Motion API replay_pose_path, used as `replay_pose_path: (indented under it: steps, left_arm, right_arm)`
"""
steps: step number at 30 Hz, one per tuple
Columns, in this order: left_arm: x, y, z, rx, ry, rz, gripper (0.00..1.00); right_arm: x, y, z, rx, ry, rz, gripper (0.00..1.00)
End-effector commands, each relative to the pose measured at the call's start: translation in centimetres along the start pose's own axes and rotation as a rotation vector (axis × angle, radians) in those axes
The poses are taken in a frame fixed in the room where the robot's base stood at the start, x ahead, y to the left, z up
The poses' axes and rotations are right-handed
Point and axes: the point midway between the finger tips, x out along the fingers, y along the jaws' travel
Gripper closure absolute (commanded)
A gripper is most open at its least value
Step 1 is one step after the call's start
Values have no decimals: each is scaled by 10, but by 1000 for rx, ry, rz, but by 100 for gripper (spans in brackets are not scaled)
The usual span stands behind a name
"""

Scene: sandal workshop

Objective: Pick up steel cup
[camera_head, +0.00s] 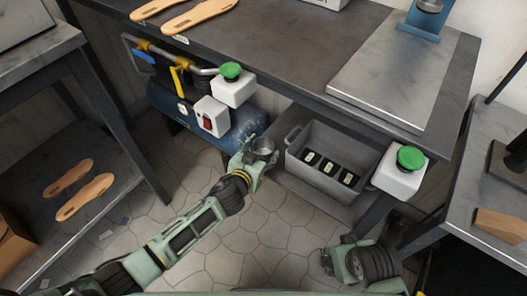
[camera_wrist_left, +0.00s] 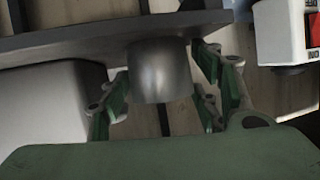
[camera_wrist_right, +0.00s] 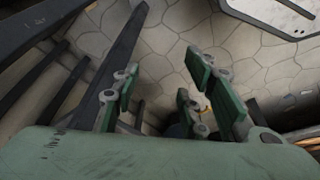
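The steel cup (camera_head: 264,146) is a small grey metal cup in the middle of the head view, in front of the bench. My left gripper (camera_head: 257,156) has its fingers on both sides of it and holds it upright in the air, with no surface seen directly under it. In the left wrist view the cup (camera_wrist_left: 160,72) fills the space between the green fingers. My right gripper (camera_head: 328,262) is low at the right of the head view. In the right wrist view its fingers (camera_wrist_right: 162,82) are apart with nothing between them.
A dark workbench (camera_head: 290,60) with sandal soles (camera_head: 197,14) and a metal plate (camera_head: 400,75) is behind the cup. Green buttons on white boxes (camera_head: 233,91) (camera_head: 398,178) sit at its front edge. A grey bin (camera_head: 329,184) holds black items. Stone floor is clear in front.

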Motion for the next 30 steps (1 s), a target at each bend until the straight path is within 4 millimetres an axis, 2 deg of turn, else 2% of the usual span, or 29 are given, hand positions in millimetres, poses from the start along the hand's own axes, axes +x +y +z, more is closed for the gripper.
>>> replay_pose_path:
  steps: [1, 9, 21, 26, 30]
  left_arm:
    - [0, 0, 0, 0, 0, 0, 50]
    - [0, 0, 0, 0, 0, 0, 72]
    - [-2, 0, -5, 0, 1, 0, 73]
    - [-7, -1, -17, 0, 3, 0, 73]
    - [-14, -2, -34, -1, 3, 0, 73]
  right_arm:
    - [0, 0, 0, 0, 0, 0, 60]
    - [0, 0, 0, 0, 1, 0, 60]
    - [1, 0, 0, 0, 2, 0, 60]
    - [24, -2, 6, -4, -16, -5, 60]
    - [47, -4, 15, -5, -30, -6, 60]
